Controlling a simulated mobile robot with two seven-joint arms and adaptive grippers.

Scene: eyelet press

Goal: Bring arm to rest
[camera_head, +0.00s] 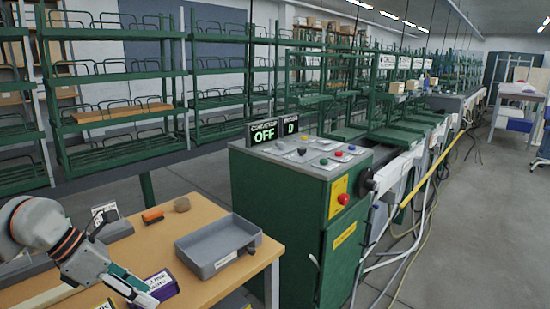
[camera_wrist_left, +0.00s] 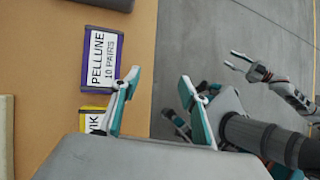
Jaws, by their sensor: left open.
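My left gripper (camera_head: 146,294) is over the front of the wooden table in the head view. In the left wrist view its two fingers (camera_wrist_left: 159,78) are spread, with nothing between them. The purple box (camera_wrist_left: 101,60) labelled PELLUNE lies on the table beside the left finger; it also shows in the head view (camera_head: 160,283). I cannot tell whether finger and box touch. My right gripper (camera_wrist_left: 236,62) shows in the left wrist view, its fingers apart and empty above the floor. It is not in the head view.
A grey tray (camera_head: 214,262), an orange block (camera_head: 152,215) and a round brown piece (camera_head: 182,204) sit on the table (camera_head: 225,285). A yellow box (camera_wrist_left: 93,119) lies near the purple one. A green control cabinet (camera_head: 285,225) with an OFF display stands right of the table.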

